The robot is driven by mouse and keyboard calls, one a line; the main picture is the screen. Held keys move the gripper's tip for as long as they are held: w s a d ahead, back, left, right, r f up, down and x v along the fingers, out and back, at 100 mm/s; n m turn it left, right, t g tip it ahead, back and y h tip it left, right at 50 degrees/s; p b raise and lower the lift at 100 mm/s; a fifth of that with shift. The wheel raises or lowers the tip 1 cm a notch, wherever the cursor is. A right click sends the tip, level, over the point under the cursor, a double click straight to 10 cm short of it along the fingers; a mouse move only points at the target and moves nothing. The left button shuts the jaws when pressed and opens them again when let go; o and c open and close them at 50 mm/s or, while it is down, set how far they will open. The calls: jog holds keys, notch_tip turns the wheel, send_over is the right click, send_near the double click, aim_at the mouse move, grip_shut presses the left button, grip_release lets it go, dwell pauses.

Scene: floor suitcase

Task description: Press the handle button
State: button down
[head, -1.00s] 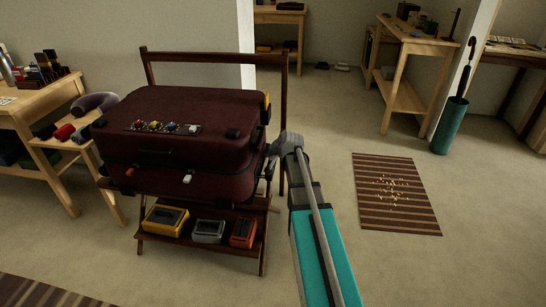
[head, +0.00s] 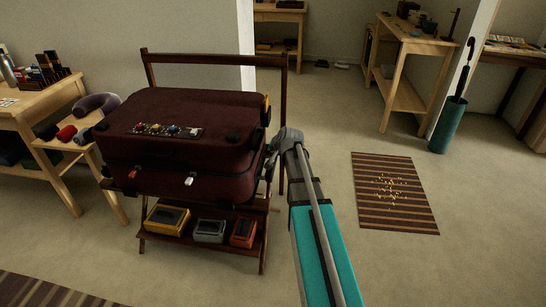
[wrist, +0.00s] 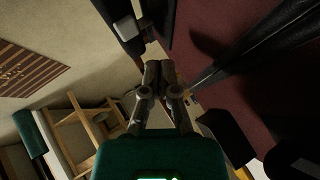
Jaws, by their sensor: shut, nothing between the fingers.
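The dark maroon suitcase (head: 180,110) lies on a wooden luggage rack (head: 213,56) in the head view. Its top bears a small panel (head: 165,131) with coloured knobs and a white square. A white latch-like piece (head: 189,181) shows on its front. I cannot tell which part is the handle button. My gripper (wrist: 158,68) is shut and empty in the wrist view, beside the maroon suitcase side (wrist: 232,40). A pale grey block (wrist: 125,29) on a dark part shows beyond the fingertips. In the head view my gripper is at the suitcase's right end; contact cannot be told.
Yellow, grey and orange boxes (head: 208,231) sit on the rack's lower shelf. A wooden table (head: 45,110) stands at left. A striped mat (head: 394,192) and a teal umbrella stand (head: 448,126) are at right. The floor between rack and mat is open.

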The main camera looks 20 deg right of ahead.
jog(key=shift+r+p, duration=1.2)
jog(key=shift+r, duration=0.3)
jog(key=shift+f, duration=0.1)
